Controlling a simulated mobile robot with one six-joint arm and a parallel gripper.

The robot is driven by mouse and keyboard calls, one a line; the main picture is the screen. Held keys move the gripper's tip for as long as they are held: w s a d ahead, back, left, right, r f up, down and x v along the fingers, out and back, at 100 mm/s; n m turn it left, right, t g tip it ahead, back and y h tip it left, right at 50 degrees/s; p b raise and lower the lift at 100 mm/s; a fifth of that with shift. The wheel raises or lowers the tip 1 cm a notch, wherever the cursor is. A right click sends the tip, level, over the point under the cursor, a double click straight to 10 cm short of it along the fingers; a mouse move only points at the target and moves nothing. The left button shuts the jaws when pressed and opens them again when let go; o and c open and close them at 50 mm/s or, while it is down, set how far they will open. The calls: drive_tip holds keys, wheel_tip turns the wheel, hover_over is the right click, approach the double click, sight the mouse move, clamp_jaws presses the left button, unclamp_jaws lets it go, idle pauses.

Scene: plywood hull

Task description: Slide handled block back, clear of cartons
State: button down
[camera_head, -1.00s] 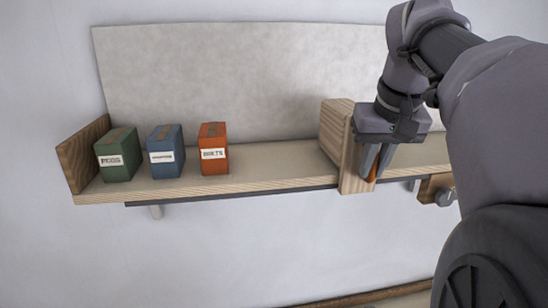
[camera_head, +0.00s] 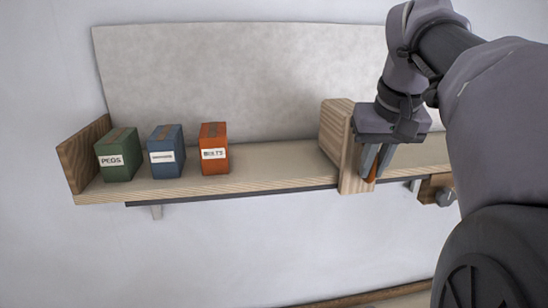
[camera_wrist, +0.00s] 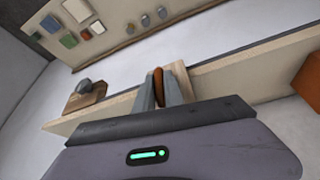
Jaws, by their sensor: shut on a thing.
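The wooden block (camera_head: 345,152) stands upright on the shelf, its front part hanging over the shelf's front edge. My gripper (camera_head: 373,165) is at its right side, shut on its orange-brown handle, which shows between the fingers. The handle (camera_wrist: 158,84) also shows between the fingertips in the wrist view, with part of the block (camera_wrist: 180,82) beside it. Three cartons stand apart to the left: a green carton (camera_head: 118,155) labelled PEGS, a blue carton (camera_head: 165,152) and an orange carton (camera_head: 213,148). A wide gap lies between the orange carton and the block.
The shelf (camera_head: 270,172) has a wooden end piece (camera_head: 82,152) at left and a grey back panel (camera_head: 240,80). The shelf between the orange carton and the block is clear. A wooden piece with a grey knob (camera_head: 440,190) sits below the shelf at right.

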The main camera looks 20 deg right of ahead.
drive_tip(key=shift+a, duration=0.1)
drive_tip(key=shift+w+a, duration=0.25)
drive_tip(key=shift+a, duration=0.65)
drive_tip(key=c, duration=1.5)
unclamp_jaws()
drive_tip(key=shift+d, duration=0.15)
drive_tip(key=shift+o, duration=0.2)
drive_tip(key=shift+d, duration=0.1)
drive_tip(key=p+v, duration=0.4)
drive_tip(key=v, duration=0.8)
drive_tip(key=shift+w, duration=0.15)
